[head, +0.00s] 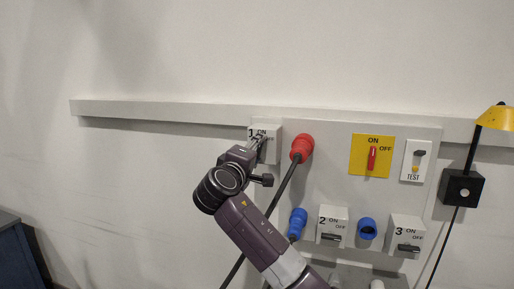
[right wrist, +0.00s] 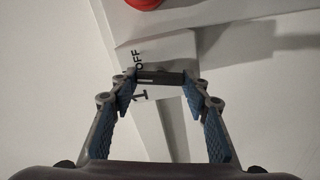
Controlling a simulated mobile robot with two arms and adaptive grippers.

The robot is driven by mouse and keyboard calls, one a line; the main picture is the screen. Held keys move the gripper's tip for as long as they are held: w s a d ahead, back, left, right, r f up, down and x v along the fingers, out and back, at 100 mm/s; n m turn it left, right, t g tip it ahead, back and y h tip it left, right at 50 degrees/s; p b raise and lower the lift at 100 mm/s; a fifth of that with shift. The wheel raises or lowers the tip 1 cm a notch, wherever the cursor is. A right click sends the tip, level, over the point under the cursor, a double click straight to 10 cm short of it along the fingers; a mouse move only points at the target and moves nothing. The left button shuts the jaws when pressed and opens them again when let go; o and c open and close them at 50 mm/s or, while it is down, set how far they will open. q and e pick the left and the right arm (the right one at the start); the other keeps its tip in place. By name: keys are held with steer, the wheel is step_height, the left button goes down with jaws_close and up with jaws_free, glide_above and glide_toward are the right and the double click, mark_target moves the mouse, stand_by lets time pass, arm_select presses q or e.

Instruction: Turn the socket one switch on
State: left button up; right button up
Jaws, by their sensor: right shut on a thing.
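The socket one switch is a white box (head: 274,151) marked 1 and ON at the upper left of the grey panel. Its dark handle (right wrist: 160,77) shows in the right wrist view, lying between the fingertips, with the word OFF printed beside it. My right gripper (head: 259,143) is at the box's front and is shut on this handle; the fingertips also show in the wrist view (right wrist: 158,80). In the head view the gripper hides most of the handle, so its exact angle is hard to tell there. My left gripper is not in view.
A red plug (head: 302,147) with a black cable sits right beside switch one. The panel (head: 330,185) also carries a yellow main switch (head: 373,156), a TEST switch (head: 417,160), a blue plug (head: 297,222), switch 2 (head: 332,226) and switch 3 (head: 407,236). A yellow lamp (head: 497,117) stands at right.

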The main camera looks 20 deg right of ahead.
steer(key=shift+f+n+p, duration=0.1)
steer(key=shift+n+p, duration=0.5)
steer(key=shift+n, duration=0.8)
steer(key=o, duration=1.2)
steer(key=shift+a, duration=0.1)
steer(key=shift+c, duration=0.2)
steer(key=v, duration=1.2)
steer(key=shift+f, duration=0.15)
